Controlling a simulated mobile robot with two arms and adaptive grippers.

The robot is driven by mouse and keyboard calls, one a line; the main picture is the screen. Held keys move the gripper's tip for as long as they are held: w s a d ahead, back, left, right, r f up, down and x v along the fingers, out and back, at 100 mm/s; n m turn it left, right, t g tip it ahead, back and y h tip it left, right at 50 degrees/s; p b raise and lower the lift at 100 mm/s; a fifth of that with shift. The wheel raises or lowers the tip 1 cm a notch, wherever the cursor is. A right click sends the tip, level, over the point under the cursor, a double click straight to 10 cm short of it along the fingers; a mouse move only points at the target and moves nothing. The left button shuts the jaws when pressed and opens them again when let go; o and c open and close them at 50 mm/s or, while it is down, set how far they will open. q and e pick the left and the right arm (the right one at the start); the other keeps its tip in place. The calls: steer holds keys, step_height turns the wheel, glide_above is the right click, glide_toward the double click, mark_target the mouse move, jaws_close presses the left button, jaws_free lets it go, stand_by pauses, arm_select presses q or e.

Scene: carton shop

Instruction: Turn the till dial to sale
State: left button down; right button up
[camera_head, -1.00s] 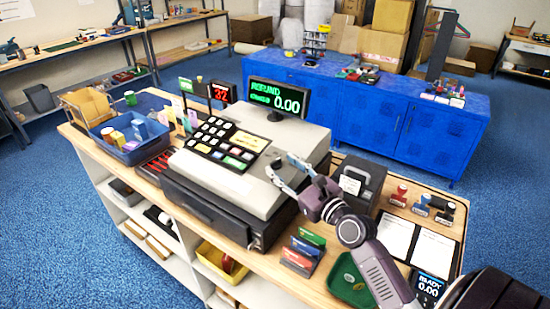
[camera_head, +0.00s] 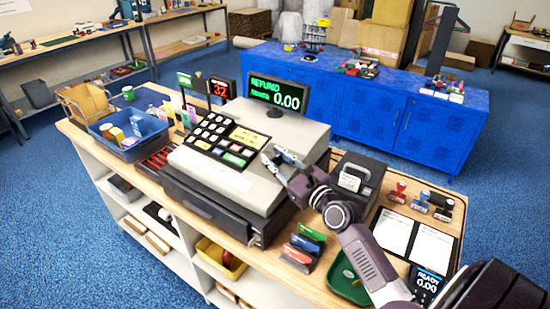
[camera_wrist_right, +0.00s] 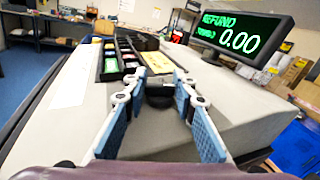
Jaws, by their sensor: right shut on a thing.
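The grey till (camera_head: 217,184) stands on the counter. Its black dial (camera_wrist_right: 160,97) sits on the till's top in the right wrist view, between the blue-padded fingers of my right gripper (camera_wrist_right: 160,100). The dial's pointer and markings cannot be made out. My left gripper is not in view.
A blue tray (camera_head: 128,148) of small items stands at the left. Stamps (camera_head: 420,200) and white papers (camera_head: 432,246) lie at the right.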

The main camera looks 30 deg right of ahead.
mark_target(275, 158)
steer(key=shift+f+n+y+b, duration=0.15)
steer(key=shift+n+y+b, duration=0.15)
steer(key=shift+y+b, duration=0.35)
steer(key=n+g+y+b, duration=0.1)
steer(key=n+y+b, duration=0.2)
steer(key=y+b, duration=0.1)
steer(key=shift+d+g+b, duration=0.1)
steer(key=shift+g+b, duration=0.3)
steer(key=shift+b, duration=0.5)
steer(key=shift+r+n+g+y+b, duration=0.2)
steer(key=shift+n+g+y+b, duration=0.25)
steer(key=shift+n+g+y, duration=1.35)
steer(key=shift+n+y, duration=0.2)
steer(key=shift+y, duration=0.35)
steer(key=o, duration=1.2)
steer(key=shift+s, duration=0.1)
steer(key=shift+c, duration=0.2)
steer(key=shift+r, duration=0.1)
step_height(275, 158, up, 10)
steer(key=shift+f, duration=0.15)
